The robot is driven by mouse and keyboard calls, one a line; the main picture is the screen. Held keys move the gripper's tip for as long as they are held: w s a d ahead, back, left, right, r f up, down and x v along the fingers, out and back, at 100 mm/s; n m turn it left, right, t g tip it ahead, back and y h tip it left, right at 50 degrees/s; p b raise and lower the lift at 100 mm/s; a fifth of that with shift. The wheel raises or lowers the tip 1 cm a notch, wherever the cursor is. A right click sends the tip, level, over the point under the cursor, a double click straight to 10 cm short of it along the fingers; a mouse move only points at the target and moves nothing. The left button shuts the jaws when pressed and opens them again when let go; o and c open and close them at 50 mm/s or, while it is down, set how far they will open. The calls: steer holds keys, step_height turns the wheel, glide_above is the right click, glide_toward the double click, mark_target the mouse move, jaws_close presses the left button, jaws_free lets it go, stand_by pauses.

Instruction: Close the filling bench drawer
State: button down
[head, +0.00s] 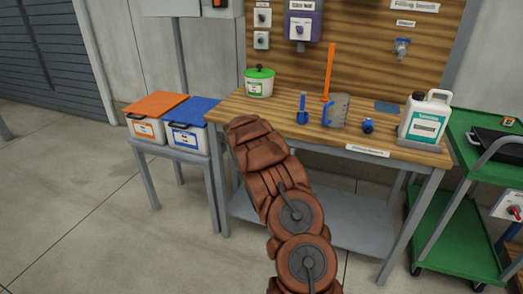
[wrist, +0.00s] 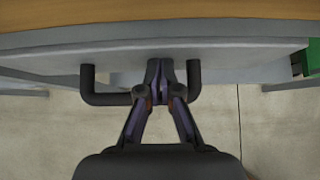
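The filling bench (head: 290,108) is a wooden-topped table on grey legs. In the wrist view a pale grey front (wrist: 230,38) runs under the wooden edge, with a black bar handle (wrist: 105,99) below it. My gripper (wrist: 159,68) is in front of it, between the two ends of the handle. Its fingers are close together, overlap the bar in the picture and reach to the grey front. I see nothing held between them. Whether the fingertips touch the front is unclear. In the head view my arm covers the drawer and the gripper, so how far it stands out cannot be told.
A side stand (head: 176,152) with orange- and blue-lidded boxes is at left. A green cart (head: 460,215) is at right. Front-left floor is clear.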

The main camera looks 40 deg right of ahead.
steer(key=shift+w+d+r, duration=0.15)
steer(key=shift+d+r, duration=0.05)
steer(key=shift+r, duration=0.35)
steer(key=p+v, duration=0.3)
steer(key=v, duration=0.6)
steer(key=shift+s+a, duration=0.35)
steer(key=shift+a, duration=0.2)
steer(key=shift+f, duration=0.15)
steer(key=s+a+r+m+g+y+p, duration=0.1)
steer(key=s+a+r+m+g+p, duration=0.2)
steer(key=s+a+r+m, duration=1.05)
steer(key=s+a+r+m+g+y+p, duration=0.1)
steer(key=s+a+m+y, duration=0.3)
steer(key=s+a, duration=1.1)
steer(key=s+a+r+m+g+y+p, duration=0.1)
steer(key=s+a+m, duration=0.4)
steer(key=s+a, duration=1)
steer(key=s+r+y+p, duration=0.1)
steer(key=s+y, duration=0.1)
steer(key=shift+r+g+y+p, duration=0.3)
steer(key=shift+g+y, duration=0.1)
